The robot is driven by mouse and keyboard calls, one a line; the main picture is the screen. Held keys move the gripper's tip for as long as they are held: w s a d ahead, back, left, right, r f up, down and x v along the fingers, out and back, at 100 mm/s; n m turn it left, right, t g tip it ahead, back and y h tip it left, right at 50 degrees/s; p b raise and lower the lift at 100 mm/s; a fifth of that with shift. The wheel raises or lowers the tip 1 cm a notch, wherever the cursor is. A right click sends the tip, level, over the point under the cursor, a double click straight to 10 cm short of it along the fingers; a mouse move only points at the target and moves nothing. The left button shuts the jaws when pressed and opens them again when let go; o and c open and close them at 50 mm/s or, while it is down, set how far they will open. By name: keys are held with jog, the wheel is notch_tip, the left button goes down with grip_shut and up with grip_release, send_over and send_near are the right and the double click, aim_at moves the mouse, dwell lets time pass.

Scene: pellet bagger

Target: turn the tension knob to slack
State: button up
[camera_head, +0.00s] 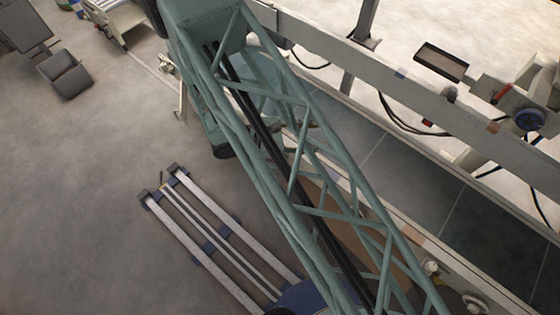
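No part that I can surely name as the tension knob shows. A round blue part (528,120) sits on the pale machine at the far right; I cannot tell whether it is the knob, or how it is turned. A small pale round part (432,268) shows on the machine's lower frame at the bottom right; what it is cannot be told. My gripper is not in view.
A long pale beam (400,75) runs across the upper right, with black cables below it. Dark panels (420,185) lie behind the lower frame. A grey chair-like object (65,75) stands at the upper left.

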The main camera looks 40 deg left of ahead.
jog(key=s+a+f+n+t+y, duration=0.1)
jog(key=s+a+f+n+y, duration=0.1)
jog(key=s+a+f, duration=0.2)
jog(key=s+a+f+n+y, duration=0.3)
jog(key=s+f, duration=0.3)
jog(key=f, duration=0.5)
jog(key=s+a+f+n+t+y, duration=0.1)
jog(key=s+a+f+n+y, duration=0.1)
jog(key=s+a+f, duration=0.3)
notch_tip(320, 180, down, 3)
jog(key=shift+s+a+f+n+t+y, duration=0.25)
jog(key=shift+s+n+y, duration=0.2)
jog(key=shift+n, duration=0.25)
jog(key=shift+w, duration=0.1)
jog(key=shift+b+x, duration=1.7)
jog(key=shift+x, duration=5.05)
jog(key=shift+r, duration=0.1)
jog(key=shift+c, duration=0.2)
jog(key=c, duration=0.8)
